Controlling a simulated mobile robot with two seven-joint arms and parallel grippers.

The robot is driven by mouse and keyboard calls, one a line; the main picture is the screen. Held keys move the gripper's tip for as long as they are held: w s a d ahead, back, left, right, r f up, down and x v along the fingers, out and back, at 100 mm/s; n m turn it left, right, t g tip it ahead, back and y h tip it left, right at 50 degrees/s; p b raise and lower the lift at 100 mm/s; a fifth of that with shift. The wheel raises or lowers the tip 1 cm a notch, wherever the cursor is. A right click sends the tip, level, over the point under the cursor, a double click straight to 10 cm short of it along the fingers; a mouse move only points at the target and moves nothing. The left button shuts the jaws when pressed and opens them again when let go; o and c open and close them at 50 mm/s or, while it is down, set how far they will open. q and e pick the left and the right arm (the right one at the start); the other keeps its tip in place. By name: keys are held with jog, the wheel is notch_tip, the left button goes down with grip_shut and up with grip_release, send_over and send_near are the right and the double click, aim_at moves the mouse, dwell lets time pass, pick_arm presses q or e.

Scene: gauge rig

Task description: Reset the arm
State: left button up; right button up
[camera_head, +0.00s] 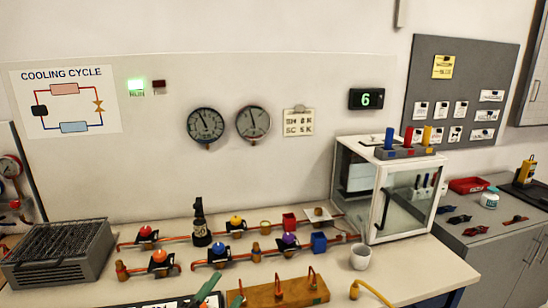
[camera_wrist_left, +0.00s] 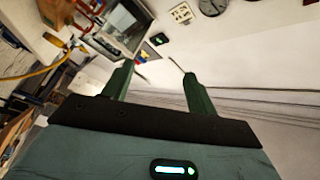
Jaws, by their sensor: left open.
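My left gripper (camera_head: 222,290) shows only in part at the bottom edge of the head view, with its green fingers in front of the bench's near side. In the left wrist view its two green fingers (camera_wrist_left: 159,68) stand well apart with nothing between them. The wrist view is tilted, with the pale wall and part of the bench beyond the fingers. Most of the left arm is out of the head view. My right gripper is in neither view.
A wooden block (camera_head: 290,292) with copper pipe pieces lies close to the gripper. Behind it are copper pipes with coloured valves (camera_head: 219,250). A grey finned unit (camera_head: 60,258) stands left, a white glass-fronted cabinet (camera_head: 410,205) right, a white cup (camera_head: 360,257) before it.

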pick_arm(q)
jog(key=s+a+f+n+g+y, duration=0.7)
jog(key=s+a+f+n+y, duration=0.2)
jog(key=s+a+f+n, duration=0.35)
jog(key=s+f+n+g, duration=0.1)
jog(key=s+f+g, duration=0.35)
jog(key=s, duration=0.65)
jog(key=s+f+n+g, duration=0.1)
jog(key=s+f+g, duration=0.3)
jog(key=s, duration=0.7)
jog(key=w+d+f+t+h, duration=0.2)
jog(key=w+f+t, duration=0.4)
jog(key=f, duration=0.2)
jog(key=shift+d+f+m+t+h, duration=0.2)
jog(key=shift+d+m+t+h, duration=0.1)
jog(key=shift+m+t, duration=0.05)
